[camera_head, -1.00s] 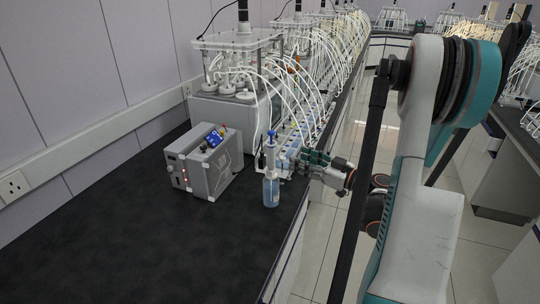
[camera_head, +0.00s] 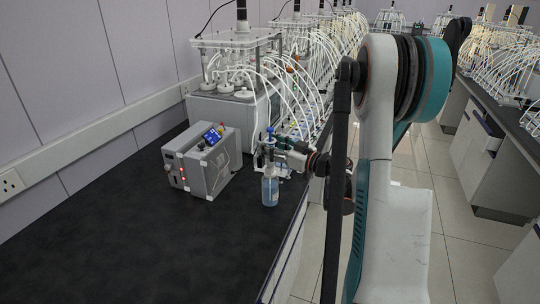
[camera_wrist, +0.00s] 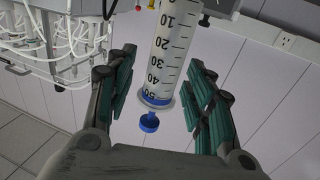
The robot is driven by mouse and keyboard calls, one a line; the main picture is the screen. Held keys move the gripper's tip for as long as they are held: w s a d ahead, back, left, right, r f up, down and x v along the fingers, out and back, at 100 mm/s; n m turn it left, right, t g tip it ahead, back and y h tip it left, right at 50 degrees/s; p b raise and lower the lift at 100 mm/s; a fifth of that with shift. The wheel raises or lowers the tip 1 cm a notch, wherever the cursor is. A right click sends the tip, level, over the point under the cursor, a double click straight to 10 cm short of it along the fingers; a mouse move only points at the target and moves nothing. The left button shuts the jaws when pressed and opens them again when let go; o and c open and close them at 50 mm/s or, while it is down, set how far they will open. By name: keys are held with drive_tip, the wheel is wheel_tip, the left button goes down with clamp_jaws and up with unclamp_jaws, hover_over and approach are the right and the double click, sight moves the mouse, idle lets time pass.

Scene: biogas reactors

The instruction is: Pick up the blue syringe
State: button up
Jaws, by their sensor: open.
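The syringe (camera_head: 270,147) with its blue top stands upright at the clear bottle of blue liquid (camera_head: 270,190), near the bench's right edge. In the wrist view its clear graduated barrel (camera_wrist: 168,45) and blue end cap (camera_wrist: 149,122) lie between the two green-padded fingers. My gripper (camera_head: 276,152) reaches in from the right at the syringe's height, above the bottle. The wrist view also shows my gripper (camera_wrist: 160,75) open, with gaps on both sides of the barrel. The syringe's lower end is not clear to see.
A grey box device (camera_head: 203,160) with a blue screen stands left of the bottle. Reactors with many white tubes (camera_head: 240,75) line the bench behind. The black bench top (camera_head: 130,230) is free at the front left. A wall runs along the left.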

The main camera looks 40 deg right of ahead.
drive_tip(key=c, duration=0.9)
drive_tip(key=shift+r, duration=0.15)
wheel_tip(320, 180, up, 20)
drive_tip(key=p, duration=0.6)
drive_tip(key=shift+r, duration=0.15)
drive_tip(key=shift+r+p, duration=0.35)
drive_tip(key=shift+r+p, duration=0.6)
drive_tip(key=shift+r, duration=0.3)
drive_tip(key=shift+f, duration=0.15)
